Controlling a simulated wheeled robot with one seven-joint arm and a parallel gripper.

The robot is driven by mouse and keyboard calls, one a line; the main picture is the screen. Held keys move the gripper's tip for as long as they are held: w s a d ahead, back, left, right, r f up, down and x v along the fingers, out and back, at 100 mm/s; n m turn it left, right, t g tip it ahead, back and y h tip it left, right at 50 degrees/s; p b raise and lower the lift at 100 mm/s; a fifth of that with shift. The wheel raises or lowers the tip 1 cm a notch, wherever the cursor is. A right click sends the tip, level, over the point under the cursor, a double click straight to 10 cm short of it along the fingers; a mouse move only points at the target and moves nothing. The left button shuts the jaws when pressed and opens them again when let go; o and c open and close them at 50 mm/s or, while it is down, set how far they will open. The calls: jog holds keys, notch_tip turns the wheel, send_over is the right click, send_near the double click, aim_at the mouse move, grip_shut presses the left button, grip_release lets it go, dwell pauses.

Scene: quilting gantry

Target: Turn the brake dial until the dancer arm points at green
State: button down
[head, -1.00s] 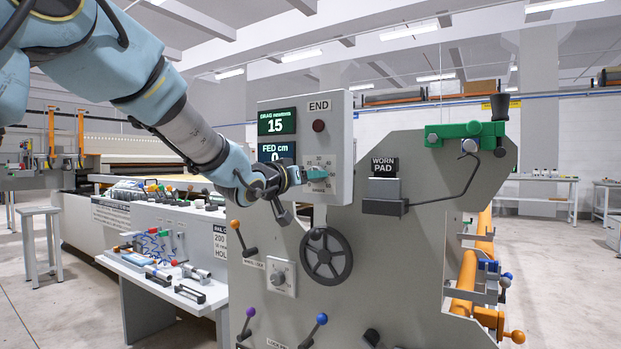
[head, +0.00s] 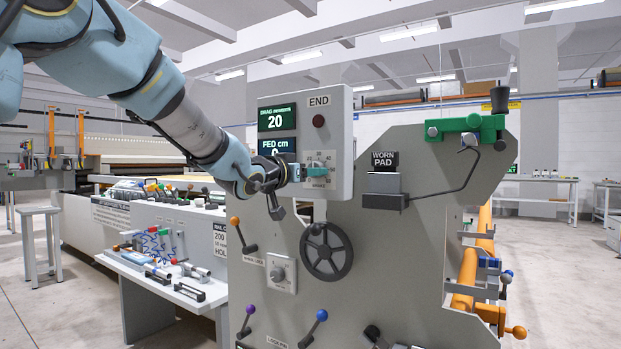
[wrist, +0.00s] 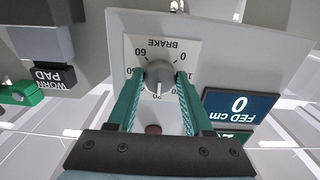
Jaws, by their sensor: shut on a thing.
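The grey brake dial (wrist: 158,76) sits on a white scale plate marked BRAKE, upside down in the wrist view. Its white pointer line faces the bottom of that view, close to the 20. My gripper (wrist: 160,79) has its two teal fingers on either side of the dial, shut on it. In the head view my gripper (head: 318,172) reaches the dial's plate from the left and covers much of the dial. The drag display (head: 277,120) reads 20. I cannot clearly make out the dancer arm or its green mark.
The FED cm display (wrist: 239,105) reads 0. A red-brown END button (head: 318,121) is above the dial. A black handwheel (head: 327,252) and an orange-knobbed lever (head: 243,236) are below. A WORN PAD sign (head: 384,160) is to the right.

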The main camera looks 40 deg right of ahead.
jog(key=shift+w+m+b, duration=0.1)
jog(key=shift+m+b, duration=1.15)
jog(key=shift+m, duration=0.95)
jog(key=shift+c, duration=1.5)
grip_release()
jog(key=v, duration=1.1)
